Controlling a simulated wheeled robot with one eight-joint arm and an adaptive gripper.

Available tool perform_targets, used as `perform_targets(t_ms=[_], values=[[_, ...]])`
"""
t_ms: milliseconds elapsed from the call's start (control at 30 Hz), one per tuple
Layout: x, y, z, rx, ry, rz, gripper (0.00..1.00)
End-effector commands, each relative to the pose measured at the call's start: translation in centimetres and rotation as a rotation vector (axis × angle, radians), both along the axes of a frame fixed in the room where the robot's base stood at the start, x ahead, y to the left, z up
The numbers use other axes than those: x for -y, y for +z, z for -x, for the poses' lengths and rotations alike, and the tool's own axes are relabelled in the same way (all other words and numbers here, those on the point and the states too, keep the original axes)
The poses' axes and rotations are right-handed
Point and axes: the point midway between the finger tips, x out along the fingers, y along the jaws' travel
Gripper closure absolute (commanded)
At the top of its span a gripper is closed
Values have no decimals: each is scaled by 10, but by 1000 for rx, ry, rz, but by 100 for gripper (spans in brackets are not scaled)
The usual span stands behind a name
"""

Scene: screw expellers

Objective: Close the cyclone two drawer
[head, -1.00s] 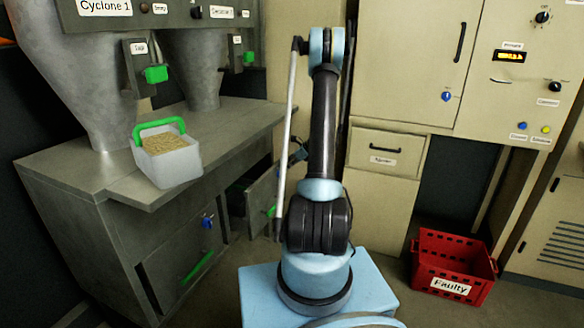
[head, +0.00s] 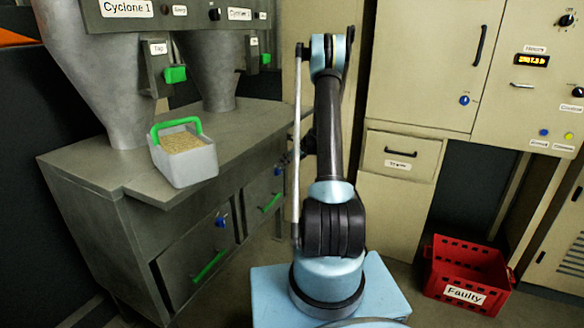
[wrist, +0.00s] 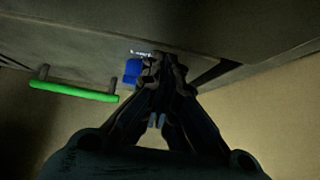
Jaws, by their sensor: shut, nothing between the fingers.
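The cyclone two drawer (head: 262,188) is the right-hand drawer of the grey cabinet, below the second cyclone. Its front looks about flush with the cabinet in the head view; I cannot tell whether a small gap is left. It has a green handle (head: 269,203) and a blue knob (head: 279,170) above. In the wrist view the green handle (wrist: 74,91) is at the left and the blue knob (wrist: 132,71) is just left of the fingertips. My gripper (wrist: 164,66) is shut and empty, close to the drawer front; contact cannot be told. My arm mostly hides it in the head view.
A container of grain (head: 185,160) with a green handle stands on the cabinet top. A red "Faulty" crate (head: 468,275) is on the floor at right. Beige cabinets (head: 405,165) stand behind my arm.

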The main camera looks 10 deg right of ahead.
Motion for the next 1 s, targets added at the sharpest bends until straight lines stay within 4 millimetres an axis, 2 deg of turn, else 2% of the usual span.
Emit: perform_targets(t_ms=[133, 567, 667, 833, 1000], values=[[-7, 0, -5, 1, 0, -1, 100], [-8, 1, -6, 4, 1, -5, 100], [-1, 1, -2, 2, 1, -3, 100], [24, -1, 11, -1, 1, 1, 100], [44, 24, 26, -2, 0, 2, 100]])
